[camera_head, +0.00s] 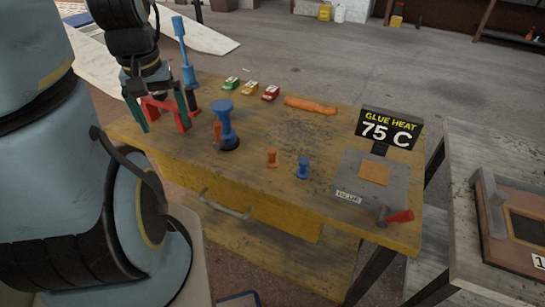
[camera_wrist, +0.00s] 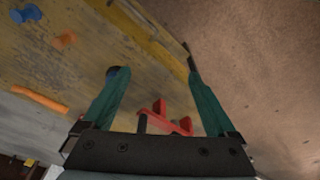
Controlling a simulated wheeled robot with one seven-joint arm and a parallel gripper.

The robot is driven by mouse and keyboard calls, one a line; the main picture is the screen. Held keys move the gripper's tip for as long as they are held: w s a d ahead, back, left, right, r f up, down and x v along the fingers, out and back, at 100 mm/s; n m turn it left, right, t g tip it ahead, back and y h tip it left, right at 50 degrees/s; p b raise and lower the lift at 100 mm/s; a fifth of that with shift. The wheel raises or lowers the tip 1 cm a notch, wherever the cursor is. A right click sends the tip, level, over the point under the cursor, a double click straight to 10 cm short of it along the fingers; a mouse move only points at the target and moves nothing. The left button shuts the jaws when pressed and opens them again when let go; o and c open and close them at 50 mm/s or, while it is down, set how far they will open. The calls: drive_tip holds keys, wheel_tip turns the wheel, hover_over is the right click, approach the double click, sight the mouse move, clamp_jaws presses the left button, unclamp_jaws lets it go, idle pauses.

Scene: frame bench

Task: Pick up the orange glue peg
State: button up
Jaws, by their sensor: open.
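The orange glue peg (camera_head: 272,158) stands on the wooden bench, left of a similar blue peg (camera_head: 302,169). In the wrist view the orange peg (camera_wrist: 65,40) is at upper left, outside the jaws. My gripper (camera_head: 163,125) is open at the bench's far left end, well left of the peg. Its green fingers are spread in the wrist view (camera_wrist: 155,75), with a red bracket-like thing (camera_wrist: 165,118) showing between them. I cannot tell whether they touch it. The peg's orange body is in clear view.
A blue flared tool (camera_head: 225,125) stands between my gripper and the peg. An orange stick (camera_head: 310,105) and small boxes (camera_head: 250,88) lie behind. A grey heater block (camera_head: 372,185) with a "75 C" sign (camera_head: 388,128) is at right.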

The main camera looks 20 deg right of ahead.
drive_tip(key=shift+n+g, duration=0.3)
drive_tip(key=shift+g, duration=0.1)
drive_tip(key=w+d+f+b, duration=0.1)
drive_tip(key=d, duration=0.3)
drive_tip(key=w+d+f+b, duration=0.1)
drive_tip(key=d+b, duration=0.1)
drive_tip(key=d, duration=0.2)
drive_tip(key=d+f+b, duration=0.1)
drive_tip(key=d, duration=0.2)
drive_tip(key=shift+w+d+f, duration=0.4)
drive_tip(key=c, duration=0.4)
drive_tip(key=n+b, duration=0.1)
drive_tip(key=b, duration=0.2)
hover_over(272, 150)
drive_tip(key=f, duration=0.2)
drive_tip(key=shift+d+f+g, duration=0.35)
drive_tip(key=shift+g, duration=0.05)
wheel_tip(272, 150, down, 5)
drive_tip(key=shift+p, duration=0.35)
drive_tip(key=f, duration=0.1)
drive_tip(key=f+p, duration=0.1)
drive_tip(key=f, duration=0.2)
drive_tip(key=shift+s+a+f+p, duration=0.1)
drive_tip(key=shift+a+f+p, duration=0.15)
drive_tip(key=shift+a+p, duration=0.15)
drive_tip(key=shift+f, duration=0.5)
